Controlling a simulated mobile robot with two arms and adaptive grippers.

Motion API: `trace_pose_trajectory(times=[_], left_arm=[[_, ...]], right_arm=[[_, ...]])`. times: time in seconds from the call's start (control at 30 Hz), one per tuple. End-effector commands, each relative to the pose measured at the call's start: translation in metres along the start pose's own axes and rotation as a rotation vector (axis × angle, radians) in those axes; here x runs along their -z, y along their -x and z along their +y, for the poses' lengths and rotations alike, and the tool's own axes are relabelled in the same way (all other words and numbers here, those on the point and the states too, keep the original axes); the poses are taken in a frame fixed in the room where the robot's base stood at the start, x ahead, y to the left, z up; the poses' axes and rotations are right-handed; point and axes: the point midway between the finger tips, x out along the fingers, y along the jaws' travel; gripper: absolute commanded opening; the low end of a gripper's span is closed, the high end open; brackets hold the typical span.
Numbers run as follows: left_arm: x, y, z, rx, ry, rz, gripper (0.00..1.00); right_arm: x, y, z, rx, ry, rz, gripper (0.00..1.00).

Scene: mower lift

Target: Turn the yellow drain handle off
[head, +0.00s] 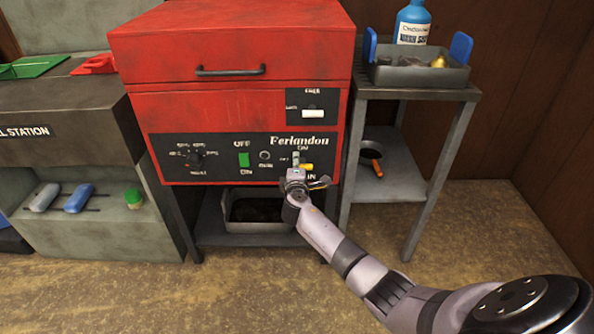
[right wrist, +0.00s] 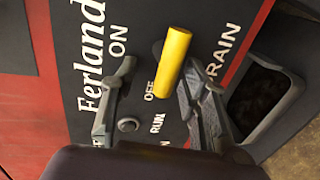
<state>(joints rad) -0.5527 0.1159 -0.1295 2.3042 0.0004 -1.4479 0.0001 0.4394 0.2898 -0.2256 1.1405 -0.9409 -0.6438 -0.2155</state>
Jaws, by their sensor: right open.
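The yellow drain handle (head: 306,167) is on the lower right of the red Ferlandon fryer's black control panel (head: 225,157). In the head view it lies roughly sideways. In the right wrist view the yellow handle (right wrist: 171,62) slants between labels OFF, RUN and DRAIN. My right gripper (head: 303,181) is at the panel, just below the handle. In the right wrist view the right gripper (right wrist: 157,78) is open, its fingers on either side of the handle's lower end. Contact cannot be told. My left gripper is not in view.
A grey pan (head: 256,214) sits under the fryer. A metal side table (head: 420,93) at right holds a tray with blue handles (head: 418,75) and a blue bottle (head: 412,23). The grey station (head: 70,150) stands at left.

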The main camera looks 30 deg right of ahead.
Motion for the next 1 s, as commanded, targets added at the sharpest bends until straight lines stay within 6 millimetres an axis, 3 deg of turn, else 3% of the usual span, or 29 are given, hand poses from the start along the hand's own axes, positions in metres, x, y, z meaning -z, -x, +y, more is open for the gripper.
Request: trace_pose_trajectory(times=[0.17,0.7,1.0], left_arm=[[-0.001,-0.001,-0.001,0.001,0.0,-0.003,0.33],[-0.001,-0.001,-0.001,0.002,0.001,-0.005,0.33],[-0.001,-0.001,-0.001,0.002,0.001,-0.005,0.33]], right_arm=[[0.001,0.017,-0.002,0.001,-0.001,0.002,0.41],[0.0,0.106,0.0,0.0,0.0,0.001,0.41],[-0.001,0.118,0.001,-0.001,-0.001,-0.002,0.41]])
